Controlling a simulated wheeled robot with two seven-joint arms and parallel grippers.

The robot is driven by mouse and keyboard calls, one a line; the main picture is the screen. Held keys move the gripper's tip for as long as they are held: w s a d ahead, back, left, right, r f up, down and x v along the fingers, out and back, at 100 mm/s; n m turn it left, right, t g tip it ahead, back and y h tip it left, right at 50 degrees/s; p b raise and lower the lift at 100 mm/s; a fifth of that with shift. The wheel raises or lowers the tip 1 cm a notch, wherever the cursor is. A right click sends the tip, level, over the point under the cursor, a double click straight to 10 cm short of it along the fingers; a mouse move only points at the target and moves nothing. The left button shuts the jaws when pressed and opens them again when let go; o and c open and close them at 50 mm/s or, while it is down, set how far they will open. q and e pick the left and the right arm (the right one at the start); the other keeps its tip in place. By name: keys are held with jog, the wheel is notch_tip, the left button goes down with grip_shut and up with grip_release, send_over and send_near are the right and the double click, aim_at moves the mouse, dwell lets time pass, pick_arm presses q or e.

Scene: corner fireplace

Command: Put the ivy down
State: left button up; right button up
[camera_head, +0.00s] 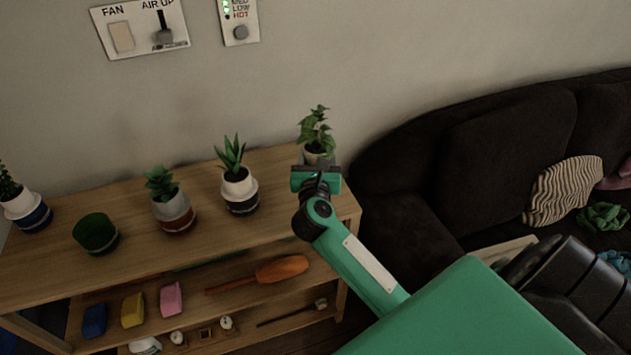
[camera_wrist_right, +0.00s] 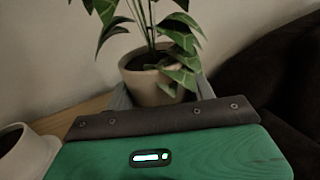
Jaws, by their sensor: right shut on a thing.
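The ivy (camera_head: 315,132) is a leafy green plant in a pale pot at the right end of the wooden shelf unit's top (camera_head: 285,165). In the right wrist view the ivy's pot (camera_wrist_right: 152,82) sits between the fingers of my right gripper (camera_wrist_right: 160,100), which is shut on it. The pot looks upright. In the head view my right gripper (camera_head: 316,172) covers the pot's lower part, so I cannot tell whether its base touches the shelf top. My left gripper is not in view.
Left of the ivy stand a spiky plant (camera_head: 239,190), another potted plant (camera_head: 174,212), an empty-looking green pot (camera_head: 96,233) and a plant at far left (camera_head: 25,212). A dark sofa (camera_head: 420,160) is to the right. Lower shelves hold an orange duster-like object (camera_head: 280,268) and coloured blocks.

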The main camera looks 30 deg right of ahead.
notch_tip(320, 180, down, 3)
jog(key=shift+f, duration=0.3)
notch_tip(320, 180, down, 3)
jog(key=shift+f+b, duration=0.2)
jog(key=shift+b, duration=0.15)
jog(key=shift+f, duration=0.55)
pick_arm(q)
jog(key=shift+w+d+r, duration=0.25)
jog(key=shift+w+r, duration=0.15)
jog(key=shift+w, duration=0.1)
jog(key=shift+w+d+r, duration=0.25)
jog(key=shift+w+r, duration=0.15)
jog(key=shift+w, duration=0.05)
pick_arm(e)
jog(key=o, duration=1.1)
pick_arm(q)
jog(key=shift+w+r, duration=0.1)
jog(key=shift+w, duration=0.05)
